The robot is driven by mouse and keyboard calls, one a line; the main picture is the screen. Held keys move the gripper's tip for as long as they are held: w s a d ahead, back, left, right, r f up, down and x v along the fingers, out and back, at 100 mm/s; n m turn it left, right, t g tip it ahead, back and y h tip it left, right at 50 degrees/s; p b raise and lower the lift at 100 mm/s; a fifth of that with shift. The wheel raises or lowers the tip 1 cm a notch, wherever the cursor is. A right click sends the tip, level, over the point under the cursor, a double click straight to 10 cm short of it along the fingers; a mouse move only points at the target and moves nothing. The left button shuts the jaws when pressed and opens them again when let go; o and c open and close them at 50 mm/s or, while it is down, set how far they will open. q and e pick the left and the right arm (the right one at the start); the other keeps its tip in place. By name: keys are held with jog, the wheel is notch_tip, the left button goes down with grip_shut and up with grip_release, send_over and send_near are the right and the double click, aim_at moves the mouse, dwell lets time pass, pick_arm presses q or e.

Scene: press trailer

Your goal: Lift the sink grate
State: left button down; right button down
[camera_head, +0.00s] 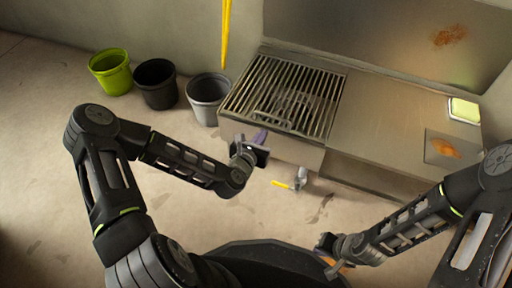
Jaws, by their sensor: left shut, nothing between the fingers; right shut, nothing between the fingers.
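The sink grate (305,88) is a set of parallel metal bars lying flat over the sink basin in the left part of the steel counter (385,110). Something pale shows dimly through the bars. My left gripper (262,142) is shut and empty just in front of the sink's near edge, below the grate in the picture and apart from it. My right gripper (328,258) is shut and empty low at the bottom of the view, far from the grate and close to my base. Its fingertips are small and partly hidden.
Green (111,72), black (156,84) and grey (208,97) buckets stand left of the sink. A yellow pole (226,35) leans on the wall. A sponge (464,110) and a rusty patch (446,148) are on the counter's right.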

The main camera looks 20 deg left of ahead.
pick_arm(q)
jog(key=w+r, duration=0.1)
jog(key=r, duration=0.2)
jog(key=shift+w+r, duration=0.15)
jog(key=shift+w, duration=0.25)
jog(key=shift+r, duration=0.1)
